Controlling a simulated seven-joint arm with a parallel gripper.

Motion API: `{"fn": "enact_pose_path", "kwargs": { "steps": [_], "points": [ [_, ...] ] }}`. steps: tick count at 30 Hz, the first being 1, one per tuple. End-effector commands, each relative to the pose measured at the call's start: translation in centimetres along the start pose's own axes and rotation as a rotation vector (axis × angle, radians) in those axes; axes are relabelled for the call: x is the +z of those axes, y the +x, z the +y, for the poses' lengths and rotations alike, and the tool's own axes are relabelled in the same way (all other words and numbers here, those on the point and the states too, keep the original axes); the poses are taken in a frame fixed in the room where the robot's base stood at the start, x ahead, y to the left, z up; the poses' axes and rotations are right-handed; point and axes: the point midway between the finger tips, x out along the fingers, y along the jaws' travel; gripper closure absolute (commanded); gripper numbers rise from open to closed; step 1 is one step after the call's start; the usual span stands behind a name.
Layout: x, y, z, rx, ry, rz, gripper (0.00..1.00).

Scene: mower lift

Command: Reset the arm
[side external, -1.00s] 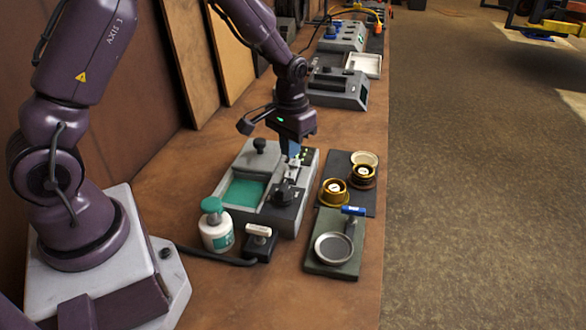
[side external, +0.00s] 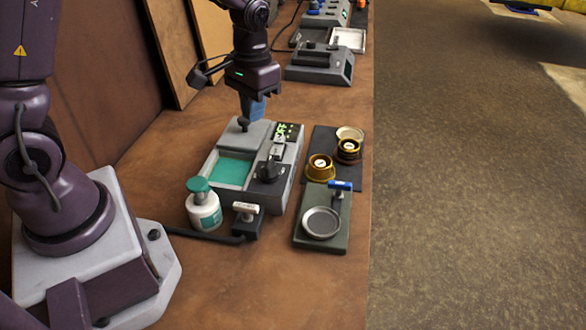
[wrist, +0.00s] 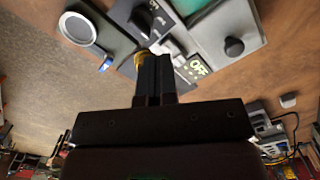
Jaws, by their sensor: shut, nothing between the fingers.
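My gripper (side external: 253,108) is shut and empty. In the side external view it hangs above the back end of a grey machine (side external: 290,165), apart from it. The machine has a teal basin (side external: 235,172), a lid with a dark knob (side external: 243,124), a black knob (side external: 268,170) and a small lit green display (side external: 285,131). In the wrist view the dark fingers (wrist: 153,75) point toward the machine, and its display (wrist: 195,67) reads OFF.
A white bottle with a teal cap (side external: 203,208) and a small black block with a pale handle (side external: 246,216) stand in front. A green plate with a round dish (side external: 322,222) and a dark mat with brass parts (side external: 320,167) lie right. More grey equipment (side external: 320,65) stands behind.

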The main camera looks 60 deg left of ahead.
Motion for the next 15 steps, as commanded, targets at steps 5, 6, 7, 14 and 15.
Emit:
{"fn": "enact_pose_path", "kwargs": {
  "steps": [5, 6, 7, 14, 15],
  "points": [
    [4.5, -5.5, 1.0, 0.006, 0.057, 0.094, 1.0],
    [5.6, -6.5, 1.2, 0.008, 0.069, 0.118, 1.0],
    [6.4, -7.2, 1.3, 0.009, 0.079, 0.135, 1.0],
    [12.1, -11.3, 1.9, 0.019, 0.147, 0.301, 1.0],
    [12.9, -11.8, 2.0, 0.021, 0.156, 0.333, 1.0]
  ]
}}
